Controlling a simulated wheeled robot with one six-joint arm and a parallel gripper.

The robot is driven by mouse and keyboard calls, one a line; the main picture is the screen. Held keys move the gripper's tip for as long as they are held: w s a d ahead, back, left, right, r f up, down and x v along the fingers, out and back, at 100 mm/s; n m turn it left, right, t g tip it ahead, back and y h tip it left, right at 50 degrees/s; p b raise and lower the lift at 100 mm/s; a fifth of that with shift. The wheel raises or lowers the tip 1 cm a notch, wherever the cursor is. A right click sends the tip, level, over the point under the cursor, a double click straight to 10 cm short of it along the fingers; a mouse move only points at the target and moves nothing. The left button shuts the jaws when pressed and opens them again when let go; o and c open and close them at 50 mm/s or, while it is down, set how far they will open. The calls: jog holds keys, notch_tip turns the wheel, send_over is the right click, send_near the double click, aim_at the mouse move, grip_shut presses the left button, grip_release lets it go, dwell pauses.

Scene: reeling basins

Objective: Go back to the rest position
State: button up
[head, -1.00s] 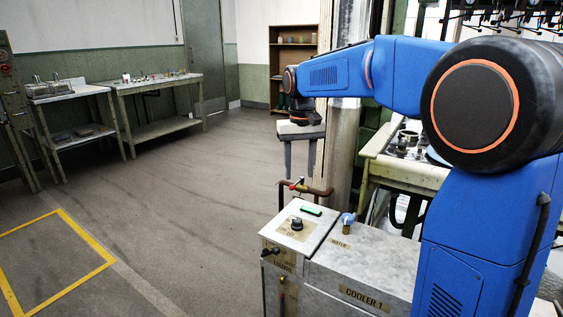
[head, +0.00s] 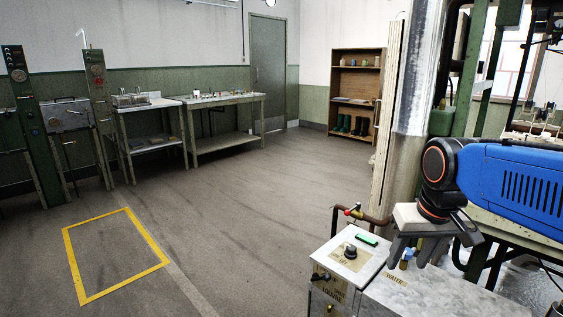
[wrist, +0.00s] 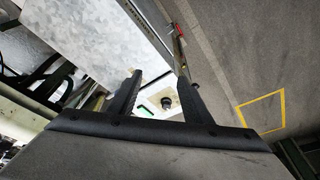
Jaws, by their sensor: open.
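My gripper (head: 406,252) hangs at the end of my blue arm on the right of the head view, pointing down. Its two fingers are apart and nothing shows between them. In the wrist view my gripper (wrist: 160,92) is open too, with the cabinet's control panel showing below and between the fingers.
A steel column (head: 410,90) stands behind. Work tables (head: 228,99) line the far wall near a shelf (head: 356,85). The floor around the yellow floor marking (head: 118,251) is clear.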

jog(key=s+d+f+t, duration=0.1)
jog(key=s+f, duration=0.6)
jog(key=s, duration=0.4)
jog(key=shift+d+f+t, duration=0.2)
jog(key=shift+f+t, duration=0.15)
jog(key=shift+t, duration=0.05)
